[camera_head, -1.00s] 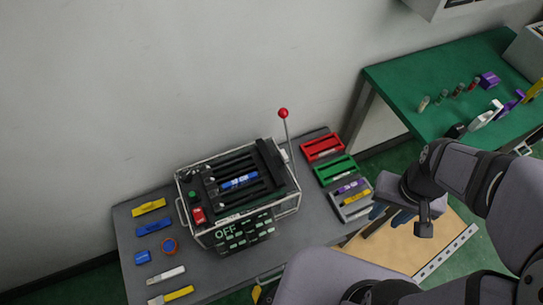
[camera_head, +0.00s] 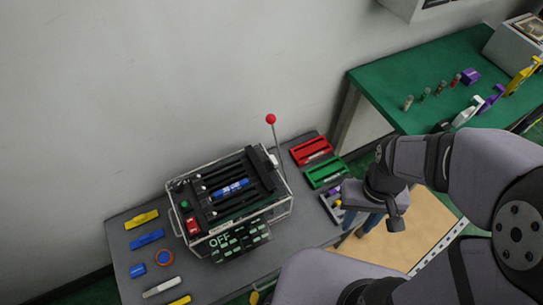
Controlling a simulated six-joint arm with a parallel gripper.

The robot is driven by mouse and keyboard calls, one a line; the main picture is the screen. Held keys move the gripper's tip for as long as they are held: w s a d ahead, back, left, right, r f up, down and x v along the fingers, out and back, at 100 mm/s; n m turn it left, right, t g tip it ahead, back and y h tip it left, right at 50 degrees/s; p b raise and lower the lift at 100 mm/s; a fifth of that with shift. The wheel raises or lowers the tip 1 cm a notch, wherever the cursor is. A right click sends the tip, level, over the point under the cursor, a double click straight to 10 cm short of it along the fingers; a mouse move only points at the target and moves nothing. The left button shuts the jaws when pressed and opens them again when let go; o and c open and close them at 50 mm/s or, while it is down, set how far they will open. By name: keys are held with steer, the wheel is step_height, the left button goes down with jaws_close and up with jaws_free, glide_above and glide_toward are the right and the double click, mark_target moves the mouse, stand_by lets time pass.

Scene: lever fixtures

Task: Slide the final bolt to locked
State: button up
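The lever fixture (camera_head: 284,207) is a metal-framed box on the grey table. Several parallel dark rails with pale ends run across its top, and a blue piece (camera_head: 232,187) lies along a middle rail. Which rail carries the final bolt, and how its bolt is set, is too small to tell.
A rod with a red ball (camera_head: 271,118) rises behind the fixture. Red (camera_head: 311,151) and green (camera_head: 324,173) trays lie to its right; a grey tray (camera_head: 329,207) is partly hidden by my gripper. Loose coloured pieces lie left. A green table (camera_head: 410,70) holds small items.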

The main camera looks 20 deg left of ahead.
steer(key=s+a+f+n+g+h, duration=0.1)
steer(key=a+f+n, duration=0.1)
steer(key=a, duration=0.2)
steer(key=n+t+y+p, duration=0.1)
steer(key=n+t+p, duration=0.1)
steer(key=n+t, duration=0.15)
glide_above(274, 159)
steer(key=shift+w+a+f+n+g, duration=0.1)
steer(key=shift+a+f+n+g, duration=0.15)
steer(key=shift+f+n+g, duration=0.4)
steer(key=shift+s+d+f, duration=0.2)
steer(key=shift+d+f, duration=0.05)
steer(key=shift+f, duration=0.05)
steer(key=shift+f+p, duration=1)
steer(key=shift+f, duration=2.6)
jaws_close()
